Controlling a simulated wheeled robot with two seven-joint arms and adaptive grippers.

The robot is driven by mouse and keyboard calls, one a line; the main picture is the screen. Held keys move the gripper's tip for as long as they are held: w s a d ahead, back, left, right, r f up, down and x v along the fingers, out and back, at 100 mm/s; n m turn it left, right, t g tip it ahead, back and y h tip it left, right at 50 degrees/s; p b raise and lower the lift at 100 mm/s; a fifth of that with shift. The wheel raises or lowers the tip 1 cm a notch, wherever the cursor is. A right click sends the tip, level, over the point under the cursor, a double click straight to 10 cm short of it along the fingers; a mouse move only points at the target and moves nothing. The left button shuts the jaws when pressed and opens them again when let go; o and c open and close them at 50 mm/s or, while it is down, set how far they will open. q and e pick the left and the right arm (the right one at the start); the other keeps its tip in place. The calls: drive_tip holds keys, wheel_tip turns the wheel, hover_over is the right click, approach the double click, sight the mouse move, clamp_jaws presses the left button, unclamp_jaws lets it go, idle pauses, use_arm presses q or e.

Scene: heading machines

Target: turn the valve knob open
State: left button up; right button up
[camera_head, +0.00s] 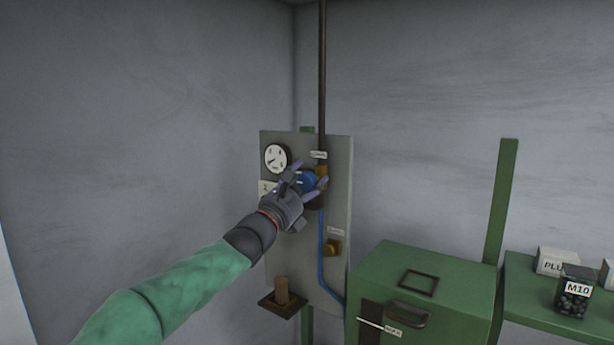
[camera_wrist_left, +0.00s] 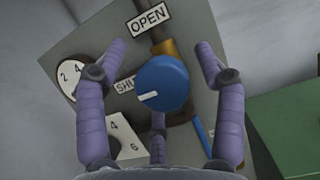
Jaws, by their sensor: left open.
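The blue valve knob (camera_head: 308,182) is on the grey panel (camera_head: 341,215), beside a brass fitting. In the left wrist view the knob (camera_wrist_left: 162,84) is round with a white mark on its face, pointing to the left toward the SHUT label (camera_wrist_left: 126,84). The OPEN label (camera_wrist_left: 148,18) is above it. My left gripper (camera_head: 305,180) is open, with its purple fingers spread around the knob. In the left wrist view the fingers stand apart from the knob at both sides. Whether any finger touches it I cannot tell. My right gripper is not in view.
A round gauge (camera_head: 276,157) sits at the panel's upper left. A dark pipe (camera_head: 322,70) runs up from the fitting and a blue hose (camera_head: 322,262) runs down. A green cabinet (camera_head: 450,275) stands at the lower right, beside a green shelf (camera_head: 540,300) with a jar of M10 parts (camera_head: 574,292).

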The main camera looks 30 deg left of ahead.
use_arm(q)
drive_tip(key=shift+a, duration=0.1)
drive_tip(key=c, duration=1.1)
drive_tip(key=shift+r, duration=0.1)
